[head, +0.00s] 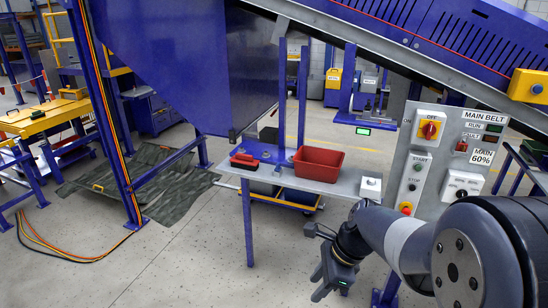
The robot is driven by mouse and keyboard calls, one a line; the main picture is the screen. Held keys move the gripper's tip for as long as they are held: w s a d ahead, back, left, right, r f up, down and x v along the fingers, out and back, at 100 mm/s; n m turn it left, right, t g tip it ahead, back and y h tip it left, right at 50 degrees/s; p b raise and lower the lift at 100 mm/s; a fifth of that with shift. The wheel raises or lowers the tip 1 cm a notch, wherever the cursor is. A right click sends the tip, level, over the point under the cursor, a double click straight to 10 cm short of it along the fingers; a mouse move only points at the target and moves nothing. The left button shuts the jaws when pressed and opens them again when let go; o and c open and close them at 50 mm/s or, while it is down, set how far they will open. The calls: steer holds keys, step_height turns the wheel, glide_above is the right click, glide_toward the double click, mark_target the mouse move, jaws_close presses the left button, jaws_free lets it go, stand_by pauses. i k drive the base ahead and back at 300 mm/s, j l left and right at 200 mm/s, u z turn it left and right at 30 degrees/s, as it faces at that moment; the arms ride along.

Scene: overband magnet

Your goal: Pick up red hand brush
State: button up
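The red hand brush (243,160) lies on the left part of a narrow grey shelf table (345,187), left of a red bin. It is small in this view, and its bristles and handle are hard to tell apart. My gripper (319,284) is in the lower right, well in front of the table and apart from the brush. Its dark fingers point down and to the left, and they look spread with nothing between them.
The red bin (318,163) stands mid-table; a white box (371,187) sits at the table's right end. Right of that is the grey MAIN BELT control panel (439,160). Blue posts rise behind the table. The concrete floor (180,260) at front left is open.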

mark_target(241, 161)
steer(key=i+j+z, duration=0.2)
steer(key=i+j, duration=0.3)
steer(key=i+j+z, duration=0.2)
steer(key=i+j, duration=0.4)
steer(key=i+j+z, duration=0.15)
steer(key=i+j, duration=0.35)
steer(key=j, duration=0.2)
steer(key=i+j, duration=0.4)
steer(key=j, duration=0.2)
